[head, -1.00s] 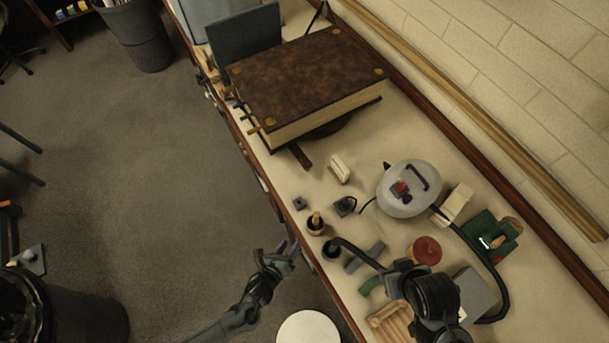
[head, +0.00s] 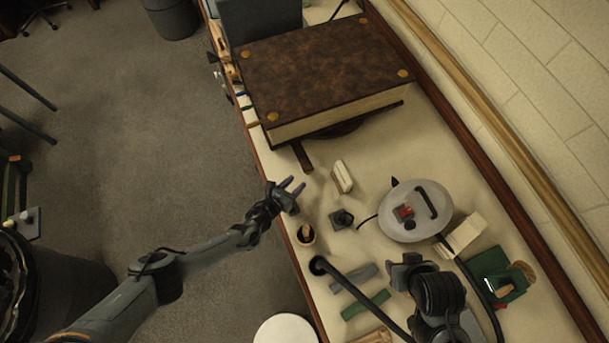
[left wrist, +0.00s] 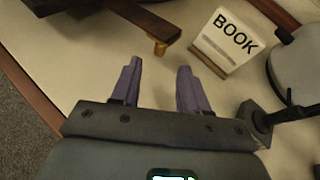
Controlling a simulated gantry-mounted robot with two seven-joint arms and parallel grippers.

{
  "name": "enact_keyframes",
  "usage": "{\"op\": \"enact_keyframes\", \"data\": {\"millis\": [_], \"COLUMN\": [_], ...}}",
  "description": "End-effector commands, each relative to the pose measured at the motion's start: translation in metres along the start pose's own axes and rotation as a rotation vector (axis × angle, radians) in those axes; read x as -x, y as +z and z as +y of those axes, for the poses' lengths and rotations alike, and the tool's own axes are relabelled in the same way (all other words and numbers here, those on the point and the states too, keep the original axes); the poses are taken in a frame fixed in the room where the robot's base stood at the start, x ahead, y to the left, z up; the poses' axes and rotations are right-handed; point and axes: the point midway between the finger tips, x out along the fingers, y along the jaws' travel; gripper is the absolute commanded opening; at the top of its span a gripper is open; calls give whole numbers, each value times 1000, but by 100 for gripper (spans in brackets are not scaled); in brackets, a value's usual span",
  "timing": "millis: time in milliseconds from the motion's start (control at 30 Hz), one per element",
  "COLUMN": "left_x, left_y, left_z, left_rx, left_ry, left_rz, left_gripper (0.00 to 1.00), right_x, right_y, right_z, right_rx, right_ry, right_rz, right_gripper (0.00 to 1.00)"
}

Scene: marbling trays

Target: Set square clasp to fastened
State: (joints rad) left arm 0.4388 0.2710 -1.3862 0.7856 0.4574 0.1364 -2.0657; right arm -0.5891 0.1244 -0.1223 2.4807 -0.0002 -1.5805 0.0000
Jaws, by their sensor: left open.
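The large book (head: 330,75) has a mottled brown cover with brass corner pieces and lies shut on the bench. A dark brown strap (head: 302,157) sticks out from its near edge. In the left wrist view a dark brown strap-like piece (left wrist: 140,18) with a brass end (left wrist: 160,47) lies just beyond the fingers. I cannot tell whether this is the square clasp, or its state. My left gripper (head: 297,186) is open and empty near the bench's left edge, short of the strap. Its purple fingers (left wrist: 158,80) point towards the brass end.
A white card reading BOOK (left wrist: 226,42) stands right of the fingers. A small dark block with a knob (head: 342,219), a cup (head: 305,235) and a grey rounded device (head: 415,212) are nearby. A black curved tube (head: 360,290) arches over the bench's front.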

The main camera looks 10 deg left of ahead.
Motion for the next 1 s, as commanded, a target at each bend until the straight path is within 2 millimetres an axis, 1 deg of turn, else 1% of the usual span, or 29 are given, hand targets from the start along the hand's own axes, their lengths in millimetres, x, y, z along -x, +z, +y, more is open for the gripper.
{"op": "enact_keyframes", "data": {"millis": [33, 100, 300, 400, 567, 833, 867, 1000], "left_x": [-11, -22, -48, -56, -62, -62, -62, -62], "left_y": [-1, -3, -2, -1, 0, 0, 0, 0], "left_z": [0, 0, 0, 0, -1, 0, 0, 0], "left_rx": [0, 0, 0, 0, 1, 1, 1, 1], "left_ry": [0, 0, 0, 1, -1, -1, -1, -1], "left_rz": [-3, -2, -1, -2, 0, 0, 0, 0], "left_gripper": [44, 44, 44, 44, 44, 44, 41, 20], "right_x": [-7, -13, -26, -30, -33, -32, -32, -32], "right_y": [2, 3, 5, 6, 6, 6, 6, 6], "right_z": [0, 0, -1, -1, -1, -1, -1, -1], "right_rx": [-1, -2, -6, -8, -8, -8, -8, -6], "right_ry": [-1, -1, -2, -3, -3, -2, -2, 0], "right_rz": [1, 3, 7, 7, 9, 9, 9, 9], "right_gripper": [43, 43, 43, 43, 43, 43, 43, 43]}}
